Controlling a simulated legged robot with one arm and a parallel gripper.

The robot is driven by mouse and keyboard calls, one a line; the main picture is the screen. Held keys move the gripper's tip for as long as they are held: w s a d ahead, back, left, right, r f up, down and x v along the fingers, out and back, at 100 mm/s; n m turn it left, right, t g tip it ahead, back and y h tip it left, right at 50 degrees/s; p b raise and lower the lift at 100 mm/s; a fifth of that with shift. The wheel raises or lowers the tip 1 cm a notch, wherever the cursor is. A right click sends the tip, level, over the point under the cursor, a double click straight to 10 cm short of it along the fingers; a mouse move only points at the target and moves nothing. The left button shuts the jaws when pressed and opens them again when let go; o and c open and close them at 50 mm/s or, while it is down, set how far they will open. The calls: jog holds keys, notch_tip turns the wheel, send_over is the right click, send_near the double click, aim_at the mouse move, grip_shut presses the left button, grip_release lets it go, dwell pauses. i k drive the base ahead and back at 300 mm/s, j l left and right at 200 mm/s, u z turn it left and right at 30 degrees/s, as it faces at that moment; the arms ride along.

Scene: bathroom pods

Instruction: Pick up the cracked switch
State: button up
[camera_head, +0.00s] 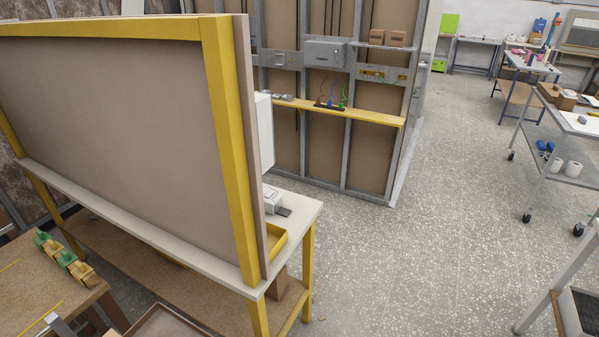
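I cannot single out a cracked switch; no crack shows at this size. A small square switch-like plate (279,59) is on a metal strip of the framed wall at the back. A small pale device (272,198) stands on the end of the white bench, with a dark flat piece (284,211) beside it. The large upright panel hides much of the bench behind it. My gripper is not in view.
A yellow-framed panel (120,110) stands on the white bench (306,211) at left. A yellow shelf (375,114) with small items crosses the back wall, below a grey box (324,53). A wheeled cart (562,172) stands at right. The speckled floor (425,240) between is clear.

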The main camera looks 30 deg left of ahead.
aim_at(271, 196)
jog(key=i+u, duration=0.2)
jog(key=i, duration=0.2)
jog(key=i+l+u, duration=0.25)
jog(key=i, duration=0.15)
jog(key=i+l+u, duration=0.2)
jog(key=i, duration=0.2)
jog(key=j+u, duration=0.1)
jog(key=u, duration=1.35)
jog(key=i+l+z, duration=0.2)
jog(key=l+z, duration=0.15)
jog(key=i+l+z, duration=0.3)
jog(key=k, duration=0.05)
